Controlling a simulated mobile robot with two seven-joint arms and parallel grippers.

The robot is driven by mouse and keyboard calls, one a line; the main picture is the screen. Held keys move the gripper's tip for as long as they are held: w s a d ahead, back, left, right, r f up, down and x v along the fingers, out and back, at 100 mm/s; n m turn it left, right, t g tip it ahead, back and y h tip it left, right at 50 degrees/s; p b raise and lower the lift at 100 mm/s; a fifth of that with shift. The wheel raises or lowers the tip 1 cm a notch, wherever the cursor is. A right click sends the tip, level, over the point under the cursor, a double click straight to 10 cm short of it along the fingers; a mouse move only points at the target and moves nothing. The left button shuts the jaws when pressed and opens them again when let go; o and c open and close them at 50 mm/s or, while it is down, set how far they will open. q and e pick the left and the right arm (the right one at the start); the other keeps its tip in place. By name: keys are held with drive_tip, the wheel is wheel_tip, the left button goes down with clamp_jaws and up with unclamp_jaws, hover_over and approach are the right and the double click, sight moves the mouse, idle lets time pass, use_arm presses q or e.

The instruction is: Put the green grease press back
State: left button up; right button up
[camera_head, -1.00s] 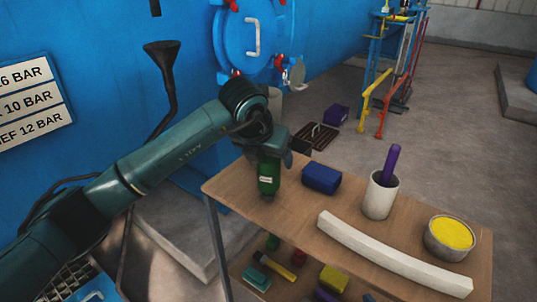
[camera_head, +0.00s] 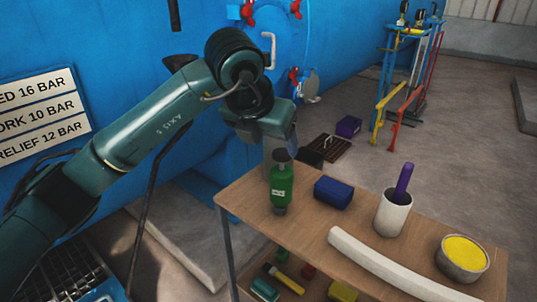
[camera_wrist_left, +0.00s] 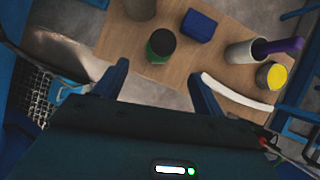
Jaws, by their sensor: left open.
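The green grease press (camera_head: 281,188) stands upright on the wooden table (camera_head: 245,196) near its left end, with a dark top and a small white label. My left gripper (camera_head: 277,142) is above and just behind it in the head view, apart from it. In the left wrist view the press (camera_wrist_left: 160,47) shows from above, beyond the two spread fingers of my left gripper (camera_wrist_left: 160,80), with nothing between them. My right gripper is not in view.
On the table are a blue box (camera_head: 333,192), a white cup (camera_head: 392,214) holding a purple stick, a curved white strip (camera_head: 385,268) and a bowl of yellow stuff (camera_head: 462,258). A lower shelf holds several small items. The blue autoclave (camera_head: 225,90) is behind.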

use_arm(q)
drive_tip(key=s+d+f+m+g+h, duration=0.2)
drive_tip(key=s+d+f+g+h, duration=0.4)
drive_tip(key=s+d+h, duration=0.45)
drive_tip(key=s+r+n+g+h, duration=0.2)
drive_tip(key=s+r+g+h, duration=0.3)
drive_tip(key=s, duration=0.4)
drive_tip(key=w+a+f+n+t+y, duration=0.15)
drive_tip(key=a+n+t, duration=0.45)
drive_tip(key=n+t, duration=0.65)
drive_tip(key=w+a+f+n+t, duration=0.2)
drive_tip(key=a+n+t, duration=0.5)
drive_tip(key=n+t, duration=0.6)
drive_tip(key=s+a+f+n+g+y, duration=0.2)
drive_tip(key=a+f+n+y, duration=0.3)
drive_tip(key=f, duration=0.4)
drive_tip(key=s+a+f+n+g+y, duration=0.3)
drive_tip(key=s+a+f+n+y, duration=0.1)
drive_tip(key=f+n+y, duration=0.3)
wheel_tip(320, 180, down, 2)
drive_tip(key=shift+s+a+n+g, duration=0.35)
drive_tip(key=shift+s+n, duration=0.1)
drive_tip(key=shift+s, duration=0.2)
